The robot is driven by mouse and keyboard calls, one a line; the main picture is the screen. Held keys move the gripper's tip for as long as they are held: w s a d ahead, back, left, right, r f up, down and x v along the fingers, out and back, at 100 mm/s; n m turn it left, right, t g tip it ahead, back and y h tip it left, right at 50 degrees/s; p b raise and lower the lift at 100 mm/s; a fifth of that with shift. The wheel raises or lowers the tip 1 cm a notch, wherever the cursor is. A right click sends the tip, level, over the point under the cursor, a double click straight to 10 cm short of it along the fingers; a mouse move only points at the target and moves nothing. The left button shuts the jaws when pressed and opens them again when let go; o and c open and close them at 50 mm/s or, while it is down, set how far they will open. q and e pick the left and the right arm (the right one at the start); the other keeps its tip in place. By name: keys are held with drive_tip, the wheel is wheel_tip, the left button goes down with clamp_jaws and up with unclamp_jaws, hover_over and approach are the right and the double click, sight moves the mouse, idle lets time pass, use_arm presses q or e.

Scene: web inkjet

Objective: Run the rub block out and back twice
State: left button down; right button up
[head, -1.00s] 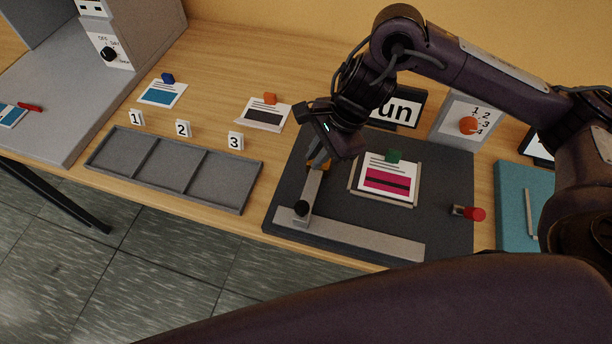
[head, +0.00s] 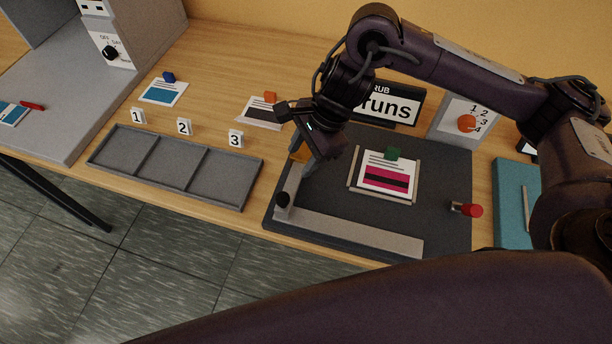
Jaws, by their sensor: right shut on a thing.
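The rub block appears to be the orange piece (head: 298,154) at the far end of a short grey bar (head: 291,182). A card with a magenta band (head: 385,180) and a green clip (head: 393,153) lies in a holder on the dark board (head: 340,206), right of the gripper. My left gripper is out of view.
A "RUB runs" sign (head: 397,103) stands behind my right arm. A panel with an orange knob (head: 466,123) is at the back right. A red-ended peg (head: 473,210) sits at the board's right. A three-part grey tray (head: 175,168) lies left.

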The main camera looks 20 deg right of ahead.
drive_tip(key=shift+g+h, duration=0.4)
drive_tip(key=shift+g, duration=0.3)
drive_tip(key=s+f, duration=0.1)
drive_tip(key=s+d+f, duration=0.1)
drive_tip(key=f, duration=0.1)
drive_tip(key=s+f, duration=0.1)
drive_tip(key=shift+s+d+f, duration=0.2)
drive_tip(key=shift+d+f, duration=0.05)
drive_tip(key=shift+f, duration=0.15)
wheel_tip(320, 180, up, 2)
drive_tip(key=shift+w+p, duration=0.15)
drive_tip(key=shift+p, duration=0.8)
drive_tip(key=r+p, duration=0.1)
drive_tip(key=w+r+p, duration=0.1)
drive_tip(key=r+p, duration=0.1)
drive_tip(key=shift+d, duration=0.1)
wheel_tip(320, 180, up, 3)
drive_tip(key=shift+r+p, duration=0.1)
drive_tip(key=shift+p, duration=1)
drive_tip(key=shift+w, duration=0.15)
